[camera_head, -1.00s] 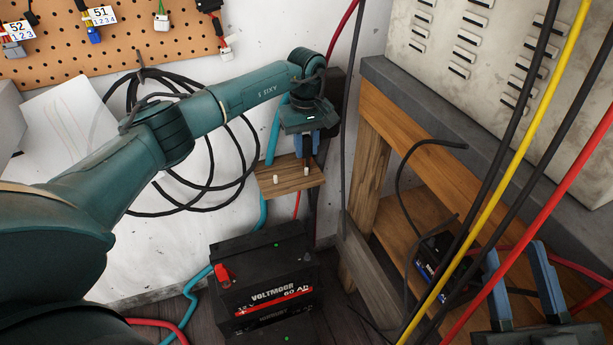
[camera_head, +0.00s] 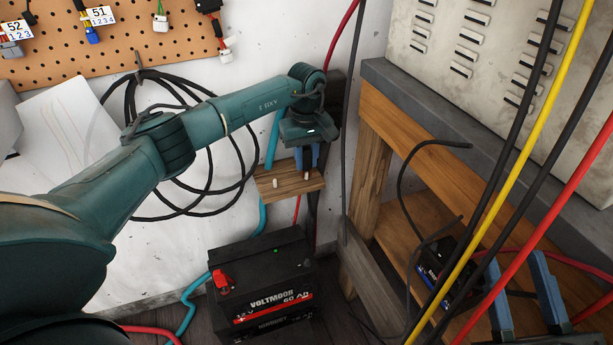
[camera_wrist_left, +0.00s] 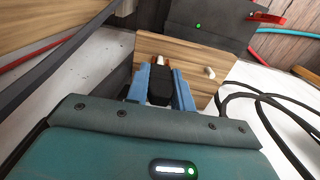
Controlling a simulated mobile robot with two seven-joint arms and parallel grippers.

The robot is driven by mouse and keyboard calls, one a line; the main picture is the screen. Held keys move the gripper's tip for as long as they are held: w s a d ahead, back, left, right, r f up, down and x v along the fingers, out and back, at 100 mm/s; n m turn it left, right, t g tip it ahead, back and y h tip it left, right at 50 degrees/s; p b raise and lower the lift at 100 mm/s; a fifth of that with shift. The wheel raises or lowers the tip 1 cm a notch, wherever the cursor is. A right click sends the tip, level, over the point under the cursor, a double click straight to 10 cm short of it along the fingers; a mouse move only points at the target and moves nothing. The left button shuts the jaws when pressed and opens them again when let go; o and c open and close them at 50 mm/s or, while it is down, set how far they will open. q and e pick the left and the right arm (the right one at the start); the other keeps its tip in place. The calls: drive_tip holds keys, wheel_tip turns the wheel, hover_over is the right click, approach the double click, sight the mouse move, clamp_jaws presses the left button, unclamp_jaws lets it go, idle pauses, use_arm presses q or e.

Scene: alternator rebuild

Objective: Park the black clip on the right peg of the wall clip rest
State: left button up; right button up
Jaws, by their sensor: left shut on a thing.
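The wall clip rest is a small wooden board (camera_head: 287,187) on the wall, with a pale left peg (camera_head: 276,183). The right peg is mostly hidden behind my left gripper (camera_head: 306,166). My left gripper has blue fingers shut on the black clip (camera_wrist_left: 160,88), right over the board's right part. In the left wrist view the clip's coppery tip is at the board (camera_wrist_left: 195,53), and the other peg (camera_wrist_left: 210,72) stands free beside it. I cannot tell whether the clip is seated on the right peg. My right gripper (camera_head: 515,258) is open and empty at the lower right.
A black battery (camera_head: 262,275) with a red terminal cover stands below the rest. A wooden bench (camera_head: 365,185) is close on the right. Black cable loops (camera_head: 208,150) hang at the left. Yellow, red and black cables cross the right side.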

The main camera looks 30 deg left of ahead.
use_arm(q)
drive_tip(key=o, duration=0.8)
wheel_tip(320, 180, up, 8)
drive_tip(key=p, duration=0.5)
drive_tip(key=shift+f+p, duration=0.2)
drive_tip(key=shift+p, duration=0.2)
drive_tip(key=shift+r+p, duration=0.35)
drive_tip(key=shift+r, duration=0.15)
use_arm(e)
wheel_tip(320, 180, down, 11)
drive_tip(key=s+d+m+g+h, duration=0.1)
drive_tip(key=d+m+g+h, duration=0.1)
drive_tip(key=g+h, duration=0.3)
drive_tip(key=shift+s+d+m+h, duration=0.2)
drive_tip(key=shift+d+m+h, duration=0.1)
drive_tip(key=shift+d+h, duration=0.1)
